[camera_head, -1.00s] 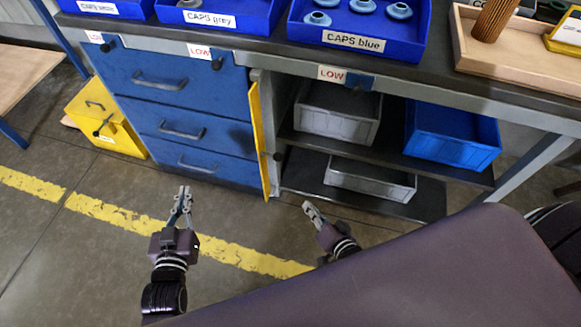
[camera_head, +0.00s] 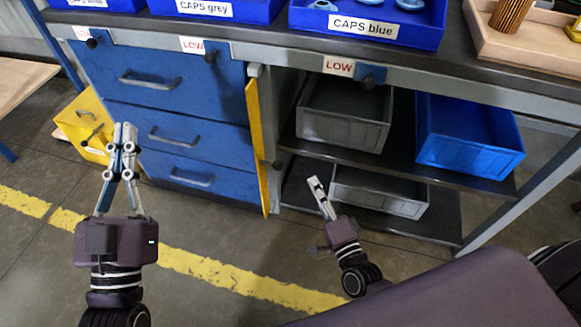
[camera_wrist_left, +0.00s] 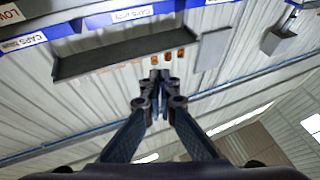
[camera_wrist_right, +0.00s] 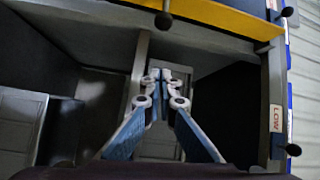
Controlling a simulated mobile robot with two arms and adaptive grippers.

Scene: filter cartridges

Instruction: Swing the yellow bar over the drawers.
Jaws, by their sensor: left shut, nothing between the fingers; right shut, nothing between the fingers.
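The yellow bar (camera_head: 258,150) is a tall narrow panel at the right edge of the blue drawers (camera_head: 195,90), sticking outward nearly edge-on in the head view. The drawer fronts are uncovered and shut. The bar also shows along the top of the right wrist view (camera_wrist_right: 215,14). My left gripper (camera_head: 124,130) is shut and empty, upright in front of the left part of the drawers. My right gripper (camera_head: 316,183) is shut and empty, low, to the right of the bar and in front of the open shelves. Neither touches the bar.
Open shelves (camera_head: 400,160) right of the bar hold grey bins (camera_head: 345,135) and a blue bin (camera_head: 468,155). LOW signs with dark knobs line the bench edge (camera_head: 440,85). A yellow box (camera_head: 80,115) stands left of the drawers. The floor in front is clear.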

